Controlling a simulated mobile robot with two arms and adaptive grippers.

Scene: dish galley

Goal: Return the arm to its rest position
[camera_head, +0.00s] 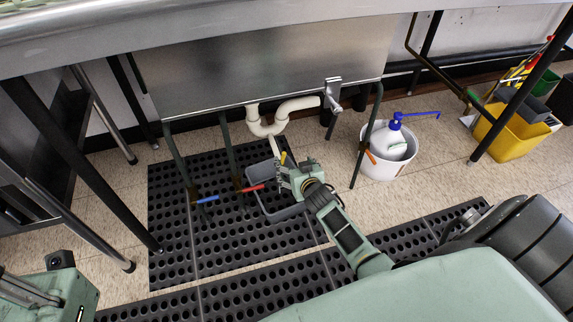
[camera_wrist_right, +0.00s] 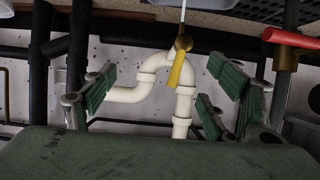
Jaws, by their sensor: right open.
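The white pipe (camera_wrist_right: 183,105) and a yellow valve handle (camera_wrist_right: 175,70) show beyond the gap; contact cannot be told. Part of my left arm (camera_head: 65,290) shows at the lower left; its finger state is unclear.
Sink legs and pipes with blue (camera_head: 207,199) and red (camera_head: 252,188) handles stand close left of the right gripper. A white bucket (camera_head: 375,168) holding a blue-pump jug (camera_head: 391,140) and a yellow mop bucket (camera_head: 500,135) stand right. Black perforated mats (camera_head: 175,270) cover the floor.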

